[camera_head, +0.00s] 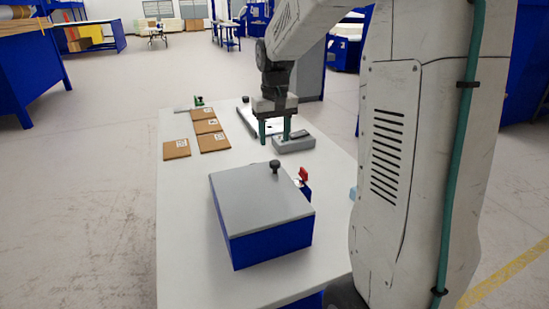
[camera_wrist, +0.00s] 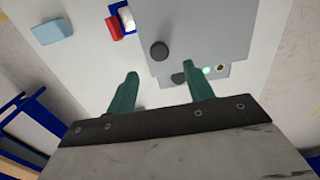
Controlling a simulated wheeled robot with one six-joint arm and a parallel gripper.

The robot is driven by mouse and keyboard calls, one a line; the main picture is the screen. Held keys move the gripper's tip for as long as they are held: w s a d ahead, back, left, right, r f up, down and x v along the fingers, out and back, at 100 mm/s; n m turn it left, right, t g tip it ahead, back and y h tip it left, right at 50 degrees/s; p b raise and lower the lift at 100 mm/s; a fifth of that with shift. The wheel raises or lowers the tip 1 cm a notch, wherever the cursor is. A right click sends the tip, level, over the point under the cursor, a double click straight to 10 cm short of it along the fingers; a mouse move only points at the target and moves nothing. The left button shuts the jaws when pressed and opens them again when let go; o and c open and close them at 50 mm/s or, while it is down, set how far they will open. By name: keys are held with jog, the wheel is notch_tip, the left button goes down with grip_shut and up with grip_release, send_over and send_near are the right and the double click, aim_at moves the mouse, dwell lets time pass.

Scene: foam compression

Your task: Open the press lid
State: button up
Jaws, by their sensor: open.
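The press is a blue box (camera_head: 270,245) with a flat grey lid (camera_head: 255,200) that lies shut on top. A black knob (camera_head: 275,167) stands at the lid's far edge. In the wrist view the grey lid (camera_wrist: 200,25) and its round black knob (camera_wrist: 159,50) show beyond my fingers. My gripper (camera_head: 275,135) has two green fingers pointing down, beyond the press and apart from the knob. In the wrist view the gripper (camera_wrist: 160,90) is open, with nothing between its fingers. The inside of the press is hidden.
A small grey device (camera_head: 293,145) stands close beside my gripper. A red part (camera_head: 303,174) sits at the press's right side. Several brown squares (camera_head: 208,127) lie at the far left of the white table (camera_head: 185,220). A light blue block (camera_wrist: 52,31) lies on the table.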

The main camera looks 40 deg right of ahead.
aim_at(275, 162)
jog(key=shift+w+d+f, duration=0.1)
jog(key=shift+d+f, duration=0.05)
jog(key=shift+f, duration=0.25)
notch_tip(275, 162, down, 7)
jog(key=shift+f, duration=0.1)
grip_shut()
